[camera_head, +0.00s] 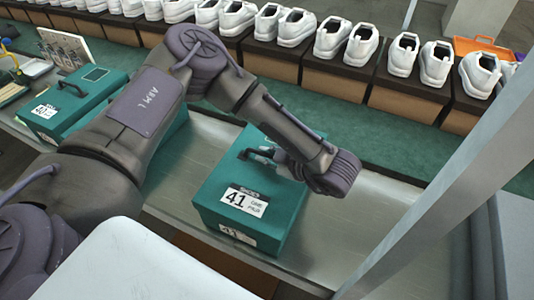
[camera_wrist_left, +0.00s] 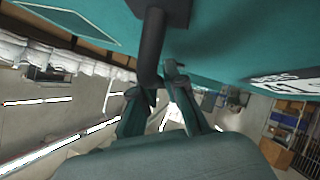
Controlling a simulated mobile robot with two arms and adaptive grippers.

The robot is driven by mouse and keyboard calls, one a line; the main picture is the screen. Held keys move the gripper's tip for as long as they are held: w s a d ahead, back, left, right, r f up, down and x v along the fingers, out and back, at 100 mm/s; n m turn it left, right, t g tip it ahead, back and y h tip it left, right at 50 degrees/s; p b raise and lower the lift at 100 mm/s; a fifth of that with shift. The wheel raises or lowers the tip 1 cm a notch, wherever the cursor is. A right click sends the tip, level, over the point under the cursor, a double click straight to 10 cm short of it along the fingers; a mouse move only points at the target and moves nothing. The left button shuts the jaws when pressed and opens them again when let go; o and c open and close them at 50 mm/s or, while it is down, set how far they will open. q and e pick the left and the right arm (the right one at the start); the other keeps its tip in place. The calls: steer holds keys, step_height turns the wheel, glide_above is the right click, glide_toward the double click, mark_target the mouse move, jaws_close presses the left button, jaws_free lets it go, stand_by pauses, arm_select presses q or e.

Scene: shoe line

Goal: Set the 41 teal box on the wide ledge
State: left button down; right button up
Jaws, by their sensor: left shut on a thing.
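The teal box marked 41 (camera_head: 270,225) is upright in the middle of the head view, over a grey metal ledge (camera_head: 345,235). Whether its base touches the ledge, I cannot tell. Its dark handle stands up from the lid. My left gripper (camera_head: 262,155) is shut on this handle, with its wrist above the box's right side. The left wrist view shows the fingers (camera_wrist_left: 165,100) at the dark handle (camera_wrist_left: 151,45), close to the teal lid (camera_wrist_left: 245,45). The fingertips are partly hidden in the head view. My right gripper is not in view.
Another teal box (camera_head: 65,105) with a handle stands at the left, and my left arm partly covers a further teal surface. A row of white shoes (camera_head: 360,45) on brown boxes lines the back. A grey post (camera_head: 450,170) crosses the right. The ledge right of box 41 is bare.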

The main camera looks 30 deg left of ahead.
arm_select(q)
steer(key=c, duration=1.2)
jaws_free()
steer(key=shift+r, duration=0.1)
steer(key=shift+s+d+r, duration=0.1)
steer(key=shift+d+r, duration=0.05)
steer(key=shift+d, duration=0.25)
steer(key=b+v, duration=0.1)
steer(key=v, duration=0.9)
steer(key=shift+d+r, duration=0.1)
steer(key=shift+d, duration=0.15)
steer(key=shift+s+d+r, duration=0.2)
steer(key=shift+d, duration=0.1)
steer(key=shift+a, duration=0.1)
